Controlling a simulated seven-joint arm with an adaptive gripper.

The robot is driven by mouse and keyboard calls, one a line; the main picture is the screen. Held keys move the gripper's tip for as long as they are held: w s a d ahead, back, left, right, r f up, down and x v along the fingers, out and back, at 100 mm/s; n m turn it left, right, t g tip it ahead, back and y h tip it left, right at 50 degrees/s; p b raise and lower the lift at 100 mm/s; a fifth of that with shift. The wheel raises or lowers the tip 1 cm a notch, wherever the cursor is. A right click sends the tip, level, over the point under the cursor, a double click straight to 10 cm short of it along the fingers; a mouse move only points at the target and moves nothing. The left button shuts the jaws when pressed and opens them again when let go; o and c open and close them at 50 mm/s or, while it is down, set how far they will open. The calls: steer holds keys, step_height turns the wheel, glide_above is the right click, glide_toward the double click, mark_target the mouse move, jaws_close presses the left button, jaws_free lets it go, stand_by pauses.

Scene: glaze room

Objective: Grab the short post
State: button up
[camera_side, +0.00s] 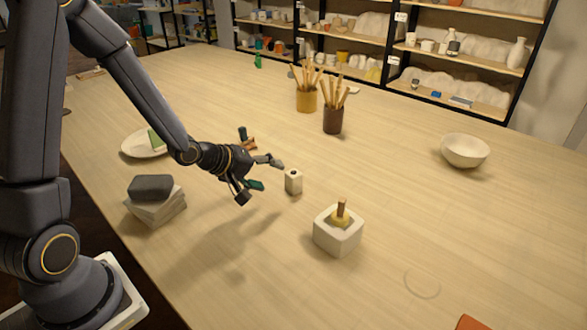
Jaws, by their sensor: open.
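A small, short white block (293,182) with a dark hole in its top stands upright on the table near the middle of the side view; it looks like the short post. My gripper (265,173) is just left of it, with its fingers spread open and nothing between them. The fingers point toward the white block, and a gap to it seems to show. Exact depth between them is hard to tell from this one view.
A white square pot (338,238) holding a brown-handled tool (341,208) stands in front, to the right. Grey-white blocks topped by a dark one (150,187) and a plate (140,147) lie left. Tool cups (306,100) (333,121) stand behind; a bowl (465,151) is right.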

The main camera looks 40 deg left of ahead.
mark_target(288, 176)
steer(key=f+n, duration=0.1)
steer(key=n, duration=0.1)
steer(key=w+d+f+n+t+h, duration=0.1)
steer(key=n, duration=0.1)
steer(key=f+n+t, duration=0.1)
steer(key=shift+w+d+n+h, duration=0.25)
steer(key=shift+w+n+h, duration=0.05)
steer(key=shift+w+n, duration=0.1)
steer(key=n+t, duration=0.1)
steer(key=n, duration=0.2)
steer(key=shift+w+f+t, duration=0.1)
steer(key=shift+w+t, duration=0.15)
steer(key=shift+t, duration=0.15)
steer(key=n+t, duration=0.1)
steer(key=n, duration=0.2)
steer(key=n+t, duration=0.1)
steer(key=n, duration=0.2)
steer(key=shift+w+d, duration=0.1)
steer(key=n, duration=0.2)
steer(key=n+t, duration=0.1)
steer(key=n, duration=0.3)
steer(key=shift+r+t+y, duration=0.25)
steer(key=shift+t+y, duration=0.15)
steer(key=shift+w+n, duration=0.2)
steer(key=shift+n, duration=0.3)
steer(key=shift+w+d, duration=0.15)
steer(key=shift+w, duration=1)
steer(key=shift+w+d, duration=0.15)
steer(key=shift+w, duration=0.95)
jaws_close()
